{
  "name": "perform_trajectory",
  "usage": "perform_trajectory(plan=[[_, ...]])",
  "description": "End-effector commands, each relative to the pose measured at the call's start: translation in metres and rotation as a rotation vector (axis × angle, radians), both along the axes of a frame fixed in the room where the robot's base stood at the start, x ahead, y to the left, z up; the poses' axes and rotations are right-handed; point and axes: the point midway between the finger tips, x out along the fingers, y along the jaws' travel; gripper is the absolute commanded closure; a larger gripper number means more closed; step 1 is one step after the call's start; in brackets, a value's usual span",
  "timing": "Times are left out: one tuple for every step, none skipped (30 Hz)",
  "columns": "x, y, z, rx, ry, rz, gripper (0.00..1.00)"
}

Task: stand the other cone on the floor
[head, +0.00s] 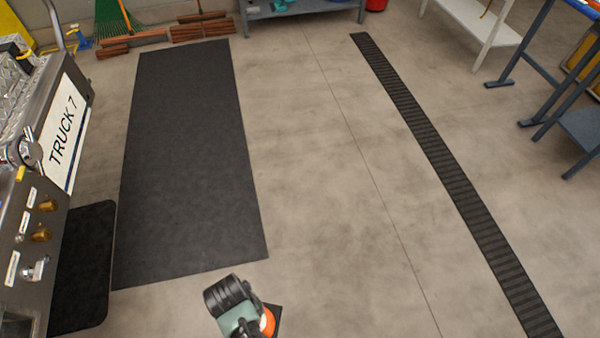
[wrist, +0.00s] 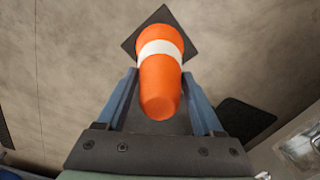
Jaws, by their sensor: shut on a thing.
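An orange cone (wrist: 160,88) with a white band and a black square base (wrist: 160,17) is between the two blue fingers of my gripper (wrist: 160,98) in the wrist view. The gripper is shut on it. The rounded orange top points toward the wrist camera and the base is on the far side, over the concrete floor. In the head view the cone (head: 267,321) shows only partly at the bottom edge, beside my gripper. I cannot tell whether its base touches the floor. No other cone is in view.
A long black mat (head: 190,165) lies left of the cone, and a smaller dark mat (head: 85,265) lies by the truck (head: 62,135). A slotted floor drain (head: 440,160) runs along the right. Bare concrete floor (head: 320,200) lies clear between them. Workbenches stand at the upper right.

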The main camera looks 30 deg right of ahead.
Motion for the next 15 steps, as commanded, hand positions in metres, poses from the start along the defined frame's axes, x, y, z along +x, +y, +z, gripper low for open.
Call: perform_trajectory(plan=[[-0.001,0.003,-0.020,0.000,0.001,0.011,1.00],[-0.002,0.004,-0.028,0.000,0.001,0.017,1.00],[-0.002,0.006,-0.038,0.000,0.000,0.025,1.00],[-0.003,0.007,-0.045,0.000,0.000,0.031,1.00],[-0.003,0.009,-0.053,0.000,0.000,0.037,1.00],[-0.004,0.010,-0.063,-0.001,0.000,0.045,1.00],[-0.005,0.012,-0.070,-0.001,0.000,0.051,1.00],[-0.005,0.013,-0.077,-0.001,0.000,0.058,1.00],[-0.006,0.015,-0.086,-0.001,0.000,0.066,1.00],[-0.007,0.016,-0.093,-0.001,0.000,0.073,1.00],[-0.007,0.018,-0.100,-0.001,0.000,0.079,1.00],[-0.008,0.020,-0.109,-0.001,0.000,0.088,1.00],[-0.009,0.021,-0.116,-0.001,0.000,0.095,1.00],[-0.009,0.022,-0.123,-0.002,0.000,0.101,1.00],[-0.010,0.024,-0.132,-0.002,0.000,0.109,1.00]])
